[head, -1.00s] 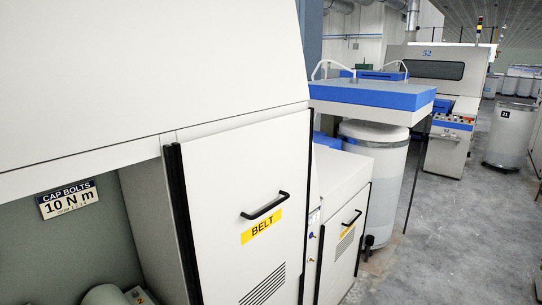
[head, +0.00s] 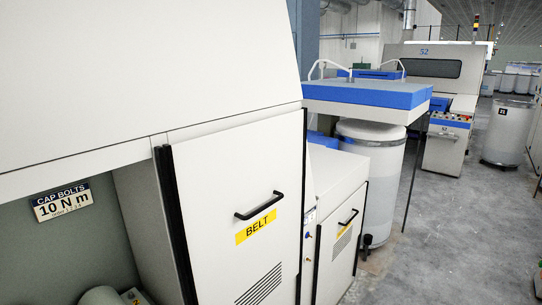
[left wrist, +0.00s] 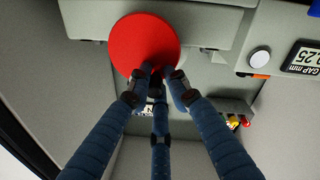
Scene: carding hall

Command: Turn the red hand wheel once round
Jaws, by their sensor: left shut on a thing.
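The red hand wheel (left wrist: 138,42) shows in the left wrist view as a round red disc at top centre, in front of a grey machine panel. My left gripper (left wrist: 157,80) has three dark blue fingers coming up from below. Their tips close together at the wheel's lower right edge, shut on it. A dark part shows between the fingertips; I cannot tell whether it is a handle of the wheel. The fingers hide part of the wheel's lower edge. Neither the wheel nor either gripper shows in the head view.
In the left wrist view a white round button (left wrist: 260,58) and a GAP mm plate (left wrist: 303,58) sit right of the wheel. In the head view the BELT door (head: 235,165) is closed, beside an open recess with a CAP BOLTS plate (head: 62,202). Floor (head: 455,225) is clear at right.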

